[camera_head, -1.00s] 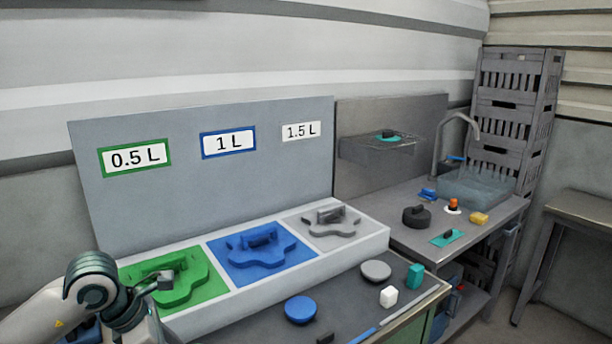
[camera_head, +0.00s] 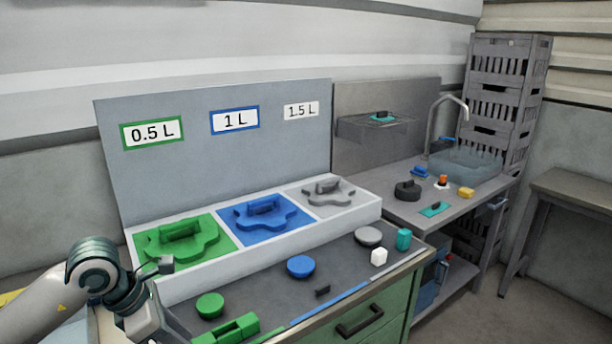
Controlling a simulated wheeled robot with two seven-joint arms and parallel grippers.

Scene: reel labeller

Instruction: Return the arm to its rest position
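My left arm comes in at the lower left. Its gripper (camera_head: 158,269) is beside the front left edge of the green shaped piece (camera_head: 180,240) in the 0.5 L section. I see no object held, but the fingers are small and partly hidden, so their opening is unclear. My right arm and gripper are out of view.
A white-edged tray (camera_head: 300,238) also holds blue (camera_head: 262,213) and grey (camera_head: 328,191) pieces. A sink bench stands right.

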